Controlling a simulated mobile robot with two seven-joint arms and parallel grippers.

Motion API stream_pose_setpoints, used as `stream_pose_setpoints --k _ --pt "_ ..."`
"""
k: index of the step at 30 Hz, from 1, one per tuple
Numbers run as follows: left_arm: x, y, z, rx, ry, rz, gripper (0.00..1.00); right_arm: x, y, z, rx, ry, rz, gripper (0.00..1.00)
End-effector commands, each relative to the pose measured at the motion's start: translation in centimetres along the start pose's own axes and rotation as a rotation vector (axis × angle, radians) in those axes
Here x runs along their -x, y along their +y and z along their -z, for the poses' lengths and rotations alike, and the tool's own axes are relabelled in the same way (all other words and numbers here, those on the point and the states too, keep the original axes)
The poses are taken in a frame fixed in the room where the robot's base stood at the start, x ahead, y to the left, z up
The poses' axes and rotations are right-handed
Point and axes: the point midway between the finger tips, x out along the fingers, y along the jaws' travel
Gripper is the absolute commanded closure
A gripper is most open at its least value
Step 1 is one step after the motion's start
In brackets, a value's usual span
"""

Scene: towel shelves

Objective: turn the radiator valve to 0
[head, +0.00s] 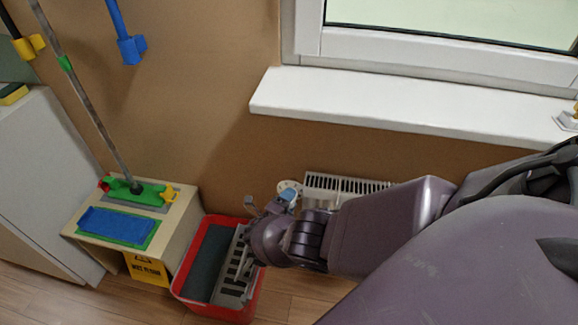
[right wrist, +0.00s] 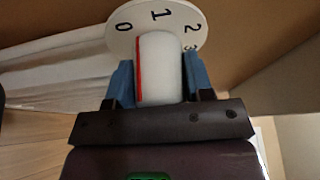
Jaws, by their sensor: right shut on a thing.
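The radiator valve knob (right wrist: 162,75) is white with a red line along its left side in the right wrist view. Behind it is a round white dial (right wrist: 178,22) marked 0, 1, 2 and 3. The red line points between 0 and 1. My right gripper (right wrist: 160,82) is shut on the knob, one blue finger on each side. In the head view, my right gripper (head: 285,195) is at the dial (head: 290,186), beside the white radiator (head: 345,183); the knob is mostly hidden there. My left gripper is not in view.
A white windowsill (head: 400,105) juts out above the radiator. A red bucket (head: 215,309) with a grey wringer stands below my right gripper. A wooden stand (head: 183,220) with a green mop (head: 140,190) and a blue pad (head: 117,224) is at the left.

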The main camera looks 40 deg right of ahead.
Motion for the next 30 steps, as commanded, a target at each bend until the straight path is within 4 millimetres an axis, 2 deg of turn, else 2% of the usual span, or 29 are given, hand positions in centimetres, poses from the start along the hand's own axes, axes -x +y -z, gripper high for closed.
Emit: stream_pose_setpoints --k 6,7,9,20,23,30 --pt "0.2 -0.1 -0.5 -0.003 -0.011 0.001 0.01 0.0 0.1 0.2 0.004 0.003 0.0 0.76" --pt "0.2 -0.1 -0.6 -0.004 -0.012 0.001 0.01 0.0 0.1 0.2 0.004 0.003 0.0 0.48" --pt "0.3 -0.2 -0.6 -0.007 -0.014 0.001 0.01 0.0 0.1 0.2 0.003 0.003 0.0 0.42" --pt "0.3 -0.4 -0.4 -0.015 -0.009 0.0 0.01 0.6 0.0 0.0 0.0 0.0 -0.001 0.42" --pt "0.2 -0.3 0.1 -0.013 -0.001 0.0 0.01 1.8 -0.1 0.0 0.0 0.0 -0.002 0.42" --pt "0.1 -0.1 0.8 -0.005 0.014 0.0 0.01 6.2 0.0 0.0 0.0 0.0 -0.003 0.42"
